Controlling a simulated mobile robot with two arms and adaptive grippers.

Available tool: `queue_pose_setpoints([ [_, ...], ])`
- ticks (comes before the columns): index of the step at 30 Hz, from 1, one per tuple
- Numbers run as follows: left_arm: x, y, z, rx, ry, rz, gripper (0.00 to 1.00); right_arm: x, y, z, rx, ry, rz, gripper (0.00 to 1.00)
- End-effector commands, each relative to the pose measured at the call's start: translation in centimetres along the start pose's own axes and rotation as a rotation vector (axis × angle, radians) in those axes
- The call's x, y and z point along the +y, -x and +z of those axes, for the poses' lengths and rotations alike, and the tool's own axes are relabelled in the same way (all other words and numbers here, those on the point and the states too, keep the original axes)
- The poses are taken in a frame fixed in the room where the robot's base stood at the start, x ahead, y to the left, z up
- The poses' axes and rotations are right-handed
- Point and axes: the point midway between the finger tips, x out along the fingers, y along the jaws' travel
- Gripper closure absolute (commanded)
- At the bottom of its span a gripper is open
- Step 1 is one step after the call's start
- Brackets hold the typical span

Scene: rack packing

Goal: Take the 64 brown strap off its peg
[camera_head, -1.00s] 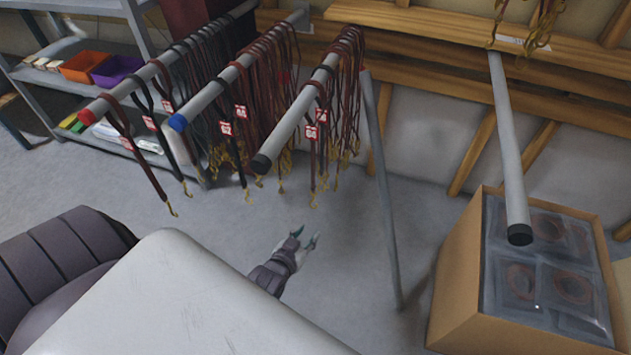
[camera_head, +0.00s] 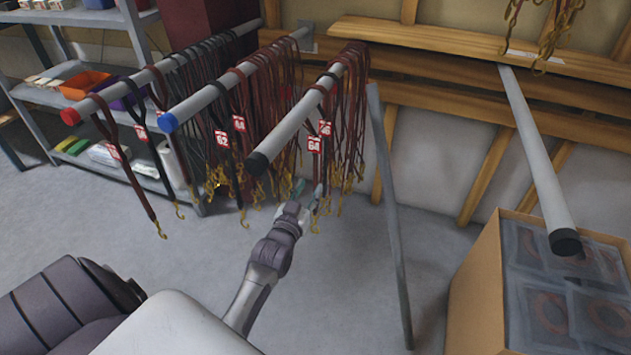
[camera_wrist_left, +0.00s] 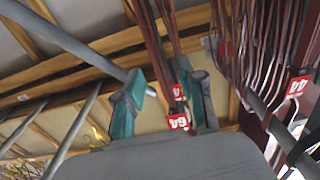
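The brown strap with the red 64 tag (camera_head: 314,146) hangs over the black-capped peg (camera_head: 285,129), nearest the front of that peg. My left gripper (camera_head: 306,193) is just below the tag, among the lower ends of the hanging straps. In the left wrist view its two teal-padded fingers (camera_wrist_left: 160,104) stand apart. The 64 strap (camera_wrist_left: 157,50) and its tag show between them, closer to the right finger. Contact cannot be told. My right gripper is not in view.
A 66-tagged strap (camera_head: 325,128) hangs right behind. Blue-capped (camera_head: 195,107) and red-capped (camera_head: 93,102) pegs with more straps are to the left. A grey post (camera_head: 388,210) stands at right, before a bare peg (camera_head: 537,150) above a cardboard box (camera_head: 477,290).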

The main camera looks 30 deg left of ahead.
Motion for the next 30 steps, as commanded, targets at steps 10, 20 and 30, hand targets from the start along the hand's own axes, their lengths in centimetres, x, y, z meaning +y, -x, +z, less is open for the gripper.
queue_pose_setpoints([
  [10,0.1,-4.5,0.2,0.002,0.000,0.001,0.61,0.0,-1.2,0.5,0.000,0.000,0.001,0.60],
  [20,0.1,-5.2,0.1,-0.001,0.000,0.001,0.62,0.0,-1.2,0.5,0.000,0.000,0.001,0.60],
  [30,0.1,-5.2,0.1,-0.001,0.000,0.000,1.00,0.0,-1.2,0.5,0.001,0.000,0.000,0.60],
])
